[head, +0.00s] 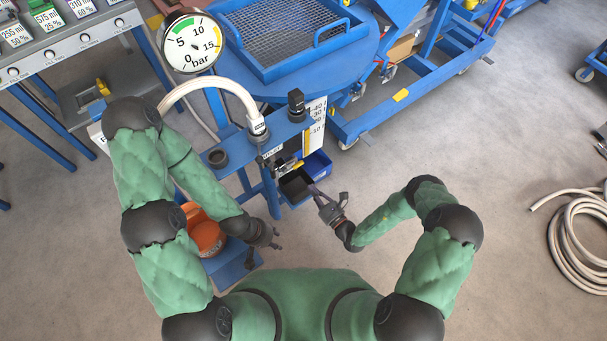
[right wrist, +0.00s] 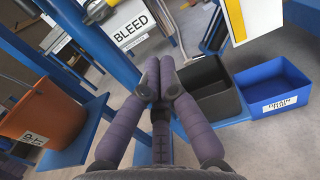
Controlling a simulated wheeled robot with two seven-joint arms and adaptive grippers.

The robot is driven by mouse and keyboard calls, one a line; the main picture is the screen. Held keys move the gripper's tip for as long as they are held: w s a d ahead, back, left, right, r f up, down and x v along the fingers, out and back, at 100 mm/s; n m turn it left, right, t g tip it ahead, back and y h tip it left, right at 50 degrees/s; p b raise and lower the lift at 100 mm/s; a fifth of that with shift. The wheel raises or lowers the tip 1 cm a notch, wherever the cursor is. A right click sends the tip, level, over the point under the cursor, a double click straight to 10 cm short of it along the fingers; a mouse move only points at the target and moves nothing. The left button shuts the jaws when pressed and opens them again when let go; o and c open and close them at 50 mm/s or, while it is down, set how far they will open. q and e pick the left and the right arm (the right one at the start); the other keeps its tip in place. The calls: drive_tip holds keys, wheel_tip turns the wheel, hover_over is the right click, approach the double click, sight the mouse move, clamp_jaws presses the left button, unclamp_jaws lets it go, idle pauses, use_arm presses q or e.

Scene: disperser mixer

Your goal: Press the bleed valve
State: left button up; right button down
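A white plate lettered BLEED (right wrist: 130,34) shows at the top of the right wrist view, beyond my right gripper. A metal fitting (right wrist: 98,11) is at its left; I cannot tell whether this is the bleed valve. In the head view, small metal fittings (head: 284,165) sit at the front of the blue stand, above a black bin. My right gripper (head: 315,190) is below and right of these fittings, apart from them, its purple fingers together and empty. It also shows in the right wrist view (right wrist: 156,88). My left gripper (head: 279,238) is lower left, fingers apart and empty.
A black bin (right wrist: 201,92) and a blue bin (right wrist: 272,87) stand at the right of the right wrist view. An orange bucket (head: 207,236) is by my left arm. A pressure gauge (head: 191,42) and white hose (head: 222,82) rise behind.

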sight(295, 167)
use_arm(q)
drive_tip(key=shift+f+b, duration=1)
drive_tip(key=shift+f, duration=0.1)
use_arm(e)
drive_tip(key=shift+w+a+r, duration=0.9)
drive_tip(key=shift+w+r, duration=0.2)
drive_tip(key=shift+w, duration=0.15)
drive_tip(key=shift+w+a+r, duration=0.9)
drive_tip(key=shift+w+r, duration=0.15)
drive_tip(key=shift+w, duration=0.15)
use_arm(q)
drive_tip(key=shift+a+r+p, duration=0.3)
drive_tip(key=shift+r+p, duration=0.35)
use_arm(e)
drive_tip(key=shift+w+d+r+n, duration=0.15)
drive_tip(key=shift+r+n, duration=0.25)
drive_tip(key=shift+n, duration=0.4)
